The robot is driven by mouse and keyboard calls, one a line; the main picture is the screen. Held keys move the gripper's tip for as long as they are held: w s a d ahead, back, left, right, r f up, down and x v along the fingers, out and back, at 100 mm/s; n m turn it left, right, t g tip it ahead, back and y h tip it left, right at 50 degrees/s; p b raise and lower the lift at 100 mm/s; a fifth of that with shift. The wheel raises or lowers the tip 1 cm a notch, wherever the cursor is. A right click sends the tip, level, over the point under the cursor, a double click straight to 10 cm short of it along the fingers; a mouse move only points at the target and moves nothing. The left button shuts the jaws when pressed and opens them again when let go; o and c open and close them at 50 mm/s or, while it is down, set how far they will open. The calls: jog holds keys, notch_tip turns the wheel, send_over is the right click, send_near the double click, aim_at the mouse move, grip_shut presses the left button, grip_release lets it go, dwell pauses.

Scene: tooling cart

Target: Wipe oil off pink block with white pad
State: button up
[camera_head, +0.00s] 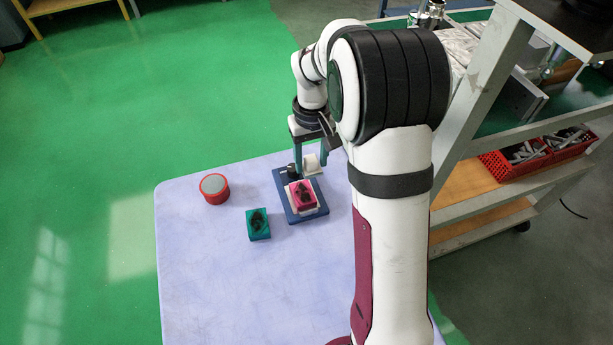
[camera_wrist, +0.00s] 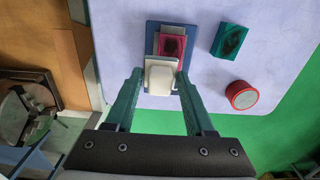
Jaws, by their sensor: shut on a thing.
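The pink block (camera_head: 303,195) sits on a white piece on a blue base (camera_head: 281,190) on the table, with a dark oil stain on its top. The pink block also shows in the wrist view (camera_wrist: 172,45), just beyond the pad. My gripper (camera_head: 311,165) is shut on the white pad (camera_head: 312,166) and holds it beside the pink block, at the block's far side in the head view. In the wrist view the pad (camera_wrist: 159,77) is between the teal fingers (camera_wrist: 158,88) and hides the near edge of the block. I cannot tell whether pad and block touch.
A teal block (camera_head: 258,226) with a dark stain lies left of the base. A red round tin (camera_head: 214,188) with a grey top stands farther left. The pale table (camera_head: 215,290) is clear at the front. A cart with red bins (camera_head: 515,162) stands at the right.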

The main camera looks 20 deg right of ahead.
send_over(311, 191)
jog(key=shift+w+f, duration=0.2)
jog(key=shift+f, duration=4)
jog(key=shift+a, duration=0.85)
jog(key=shift+c, duration=0.5)
jog(key=shift+a, duration=1.15)
jog(key=shift+d, duration=1.85)
jog(key=shift+s+d, duration=0.15)
jog(key=shift+s, duration=0.05)
jog(key=shift+a, duration=1.9)
jog(key=shift+d, duration=1.95)
jog(key=shift+r, duration=4.2)
